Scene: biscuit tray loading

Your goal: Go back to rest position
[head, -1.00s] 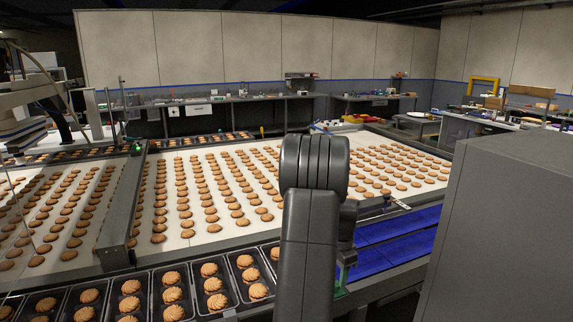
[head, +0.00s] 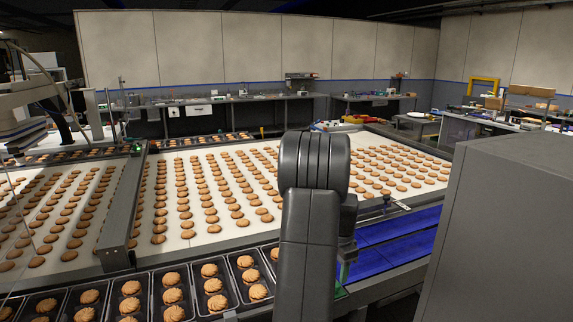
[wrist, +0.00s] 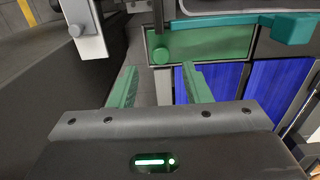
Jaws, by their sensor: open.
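My gripper (wrist: 160,88) shows in the wrist view with its two green fingers apart and nothing between them. In the head view my dark arm stands upright in the middle and hides the gripper almost wholly. Black trays (head: 230,291) holding biscuits stand in a row at the front left, left of my arm. The blue surface (head: 408,232) lies to the right of my arm.
A wide white belt (head: 200,238) with rows of biscuits spreads behind my arm. A large grey cabinet (head: 510,235) stands close on the right. Grey benches (head: 240,98) line the back wall. Grey floor (wrist: 160,90) shows beyond the fingers.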

